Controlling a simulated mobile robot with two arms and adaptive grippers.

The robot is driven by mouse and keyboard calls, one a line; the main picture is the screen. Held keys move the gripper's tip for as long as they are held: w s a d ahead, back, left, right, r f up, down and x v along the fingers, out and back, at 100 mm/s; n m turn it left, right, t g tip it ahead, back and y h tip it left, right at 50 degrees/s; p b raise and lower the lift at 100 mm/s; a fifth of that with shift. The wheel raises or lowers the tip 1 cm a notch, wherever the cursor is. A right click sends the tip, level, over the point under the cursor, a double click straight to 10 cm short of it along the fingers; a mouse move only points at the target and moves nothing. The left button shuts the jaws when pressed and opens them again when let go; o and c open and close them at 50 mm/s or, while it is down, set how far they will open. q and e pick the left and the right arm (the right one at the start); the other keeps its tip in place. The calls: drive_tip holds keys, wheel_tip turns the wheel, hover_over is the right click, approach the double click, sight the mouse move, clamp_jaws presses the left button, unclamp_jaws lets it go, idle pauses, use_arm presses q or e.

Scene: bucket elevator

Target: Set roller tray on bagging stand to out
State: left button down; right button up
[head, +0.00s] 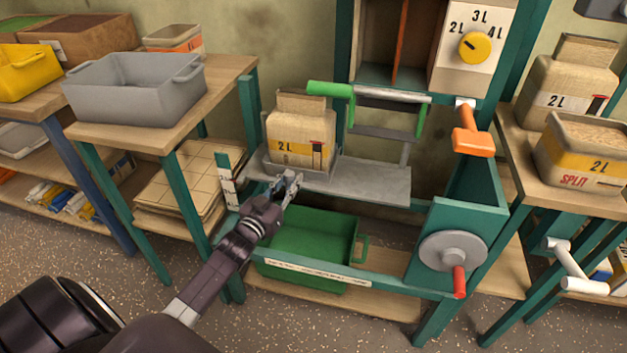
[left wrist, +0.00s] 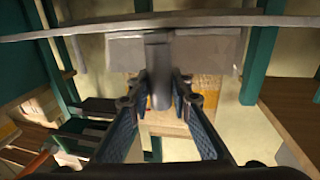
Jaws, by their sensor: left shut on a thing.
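The teal bagging stand (head: 485,190) fills the middle of the head view. Its flat grey roller tray (head: 372,182) sits at mid height, and a paper bag marked 2L (head: 300,142) stands upright at its left part. My left gripper (head: 291,184) is at the tray's front edge, just below the bag. In the left wrist view, the left gripper (left wrist: 158,105) is shut on a grey handle (left wrist: 157,62) under the grey tray edge (left wrist: 200,18). The fingers hide part of the handle. My right gripper is not in view.
A green bin (head: 305,240) stands below the tray. A grey tub (head: 135,88) is on the left bench. A green lever (head: 330,90), an orange handle (head: 472,140) and a grey handwheel (head: 453,250) are on the stand. More bags (head: 585,150) stand at right.

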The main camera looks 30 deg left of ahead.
use_arm(q)
drive_tip(key=a, duration=0.2)
drive_tip(key=s+a, duration=0.1)
drive_tip(key=a, duration=0.2)
drive_tip(key=s+a, duration=0.1)
drive_tip(key=a, duration=0.1)
drive_tip(key=shift+a, duration=0.25)
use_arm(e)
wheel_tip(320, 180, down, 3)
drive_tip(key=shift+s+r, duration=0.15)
use_arm(q)
drive_tip(key=c, duration=1.7)
unclamp_jaws()
drive_tip(key=shift+s+a, duration=0.15)
drive_tip(key=shift+a, duration=0.05)
drive_tip(key=shift+c, duration=0.2)
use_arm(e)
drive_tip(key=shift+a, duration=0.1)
use_arm(q)
drive_tip(key=shift+d, duration=0.1)
drive_tip(key=s+d, duration=0.1)
drive_tip(key=s, duration=1.1)
drive_tip(key=shift+f, duration=0.1)
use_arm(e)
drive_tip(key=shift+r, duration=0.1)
